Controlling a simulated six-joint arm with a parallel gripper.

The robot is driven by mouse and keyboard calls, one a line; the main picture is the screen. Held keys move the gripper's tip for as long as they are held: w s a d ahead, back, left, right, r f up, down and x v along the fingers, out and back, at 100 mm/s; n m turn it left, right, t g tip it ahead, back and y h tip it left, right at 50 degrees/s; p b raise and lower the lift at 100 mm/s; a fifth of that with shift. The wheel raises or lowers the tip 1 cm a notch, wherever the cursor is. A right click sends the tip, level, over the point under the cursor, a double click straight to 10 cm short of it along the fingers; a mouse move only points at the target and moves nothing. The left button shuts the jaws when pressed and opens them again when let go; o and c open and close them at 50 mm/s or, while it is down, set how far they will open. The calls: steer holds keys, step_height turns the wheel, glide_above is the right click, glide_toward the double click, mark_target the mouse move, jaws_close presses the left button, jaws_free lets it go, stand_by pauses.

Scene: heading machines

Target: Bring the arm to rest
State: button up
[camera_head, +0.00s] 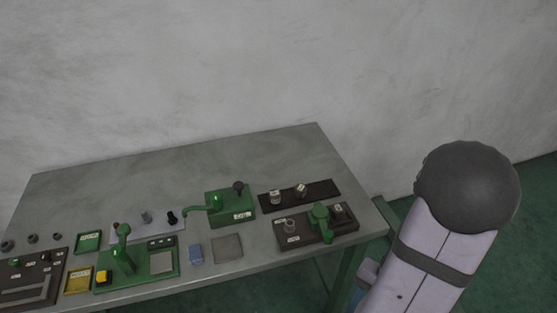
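A pale lilac arm link of mine, with a dark band and a large dark grey rounded joint at its upper end, stands at the right of the head view, to the right of the table (180,165). The link leans up and to the right and is apart from the tabletop. The rest of the arm runs out of the picture at the bottom. I cannot make out my gripper or its fingers, so nothing shows of what it may hold.
The table's back is clear.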

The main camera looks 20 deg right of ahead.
steer(key=w+a+r+n+t+h, duration=0.1)
steer(key=w+a+r+n+h, duration=0.1)
steer(key=w+a+r+n, duration=0.4)
steer(key=w+a+r+n+t+h, duration=0.1)
steer(key=w+a+r+n, duration=0.1)
steer(key=w+a+n, duration=0.45)
step_height(320, 180, down, 30)
steer(key=s+a+m+b, duration=0.1)
steer(key=s+b, duration=0.1)
steer(key=b, duration=2.8)
steer(key=shift+s+f+m, duration=0.25)
steer(key=shift+m, duration=0.1)
steer(key=shift+c, duration=0.3)
